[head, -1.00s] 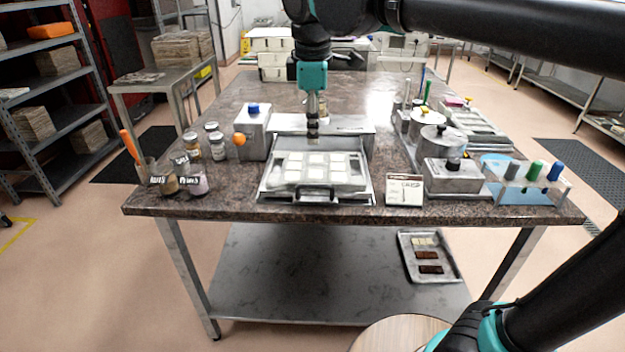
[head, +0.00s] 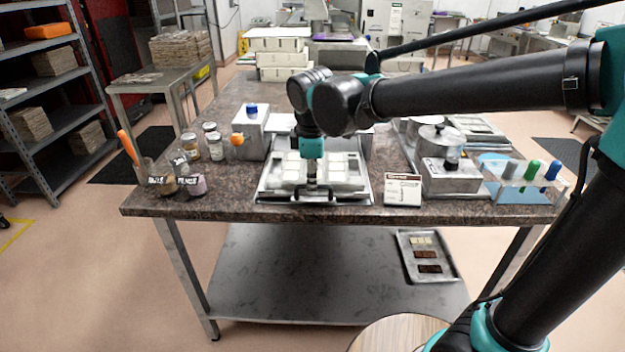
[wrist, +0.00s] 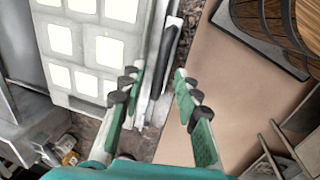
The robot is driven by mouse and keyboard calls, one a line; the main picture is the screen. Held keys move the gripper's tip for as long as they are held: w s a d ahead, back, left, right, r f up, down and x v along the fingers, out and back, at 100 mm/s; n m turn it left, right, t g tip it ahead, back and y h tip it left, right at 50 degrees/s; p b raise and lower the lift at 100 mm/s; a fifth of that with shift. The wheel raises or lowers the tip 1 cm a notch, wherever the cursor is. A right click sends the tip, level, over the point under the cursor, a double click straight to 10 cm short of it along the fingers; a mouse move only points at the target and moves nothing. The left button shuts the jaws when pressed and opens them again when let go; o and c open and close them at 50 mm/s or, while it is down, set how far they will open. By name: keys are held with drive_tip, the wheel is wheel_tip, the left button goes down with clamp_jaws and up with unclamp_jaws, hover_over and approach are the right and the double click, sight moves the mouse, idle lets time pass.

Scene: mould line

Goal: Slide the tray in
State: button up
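The metal tray (head: 361,193) lies at the front edge of the speckled table and holds a pale mould (head: 340,170) with several white squares. Its dark handle (head: 343,199) faces the front. My gripper (head: 312,186) points down over the tray's front part, close to the handle. In the wrist view my gripper (wrist: 156,74) has its fingers spread, and the handle (wrist: 172,45) shows in the gap between the fingertips, with no grip on it visible. The mould also shows in the wrist view (wrist: 92,46). My arm hides the housing behind the tray.
A metal box with a blue cap (head: 251,132) and an orange knob (head: 237,139) stands left of the tray. Labelled jars (head: 215,148) stand further left. A small card (head: 403,190), metal pots and a rack of coloured tubes (head: 531,185) stand to the right.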

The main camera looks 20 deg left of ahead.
drive_tip(key=shift+f, duration=0.2)
clamp_jaws()
idle(0.4)
